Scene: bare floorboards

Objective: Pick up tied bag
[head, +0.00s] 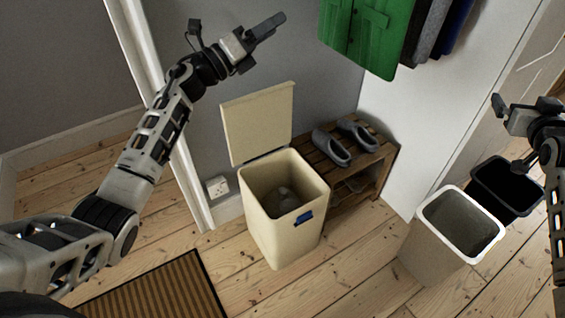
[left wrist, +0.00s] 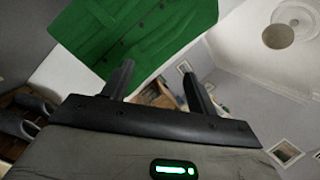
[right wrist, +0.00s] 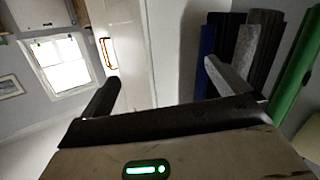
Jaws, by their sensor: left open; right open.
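A cream bin (head: 283,240) stands on the floor with its lid (head: 258,122) raised against the wall. A greyish lump (head: 281,201) lies deep inside it; it may be the tied bag, but its knot cannot be made out. My left gripper (head: 267,27) is raised above and behind the bin, pointing up and right, well apart from it. In the left wrist view its two fingers (left wrist: 158,82) are spread and empty. My right gripper (head: 503,108) is at the right edge, above the other bins. In the right wrist view its fingers (right wrist: 165,82) are apart with nothing between.
A wooden rack (head: 370,172) with grey slippers (head: 331,147) stands right of the cream bin. A white-rimmed bin (head: 430,247) and a black bin (head: 507,187) stand at right. A green coat (head: 370,38) hangs above. A striped mat (head: 160,292) lies in front; floor around it is clear.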

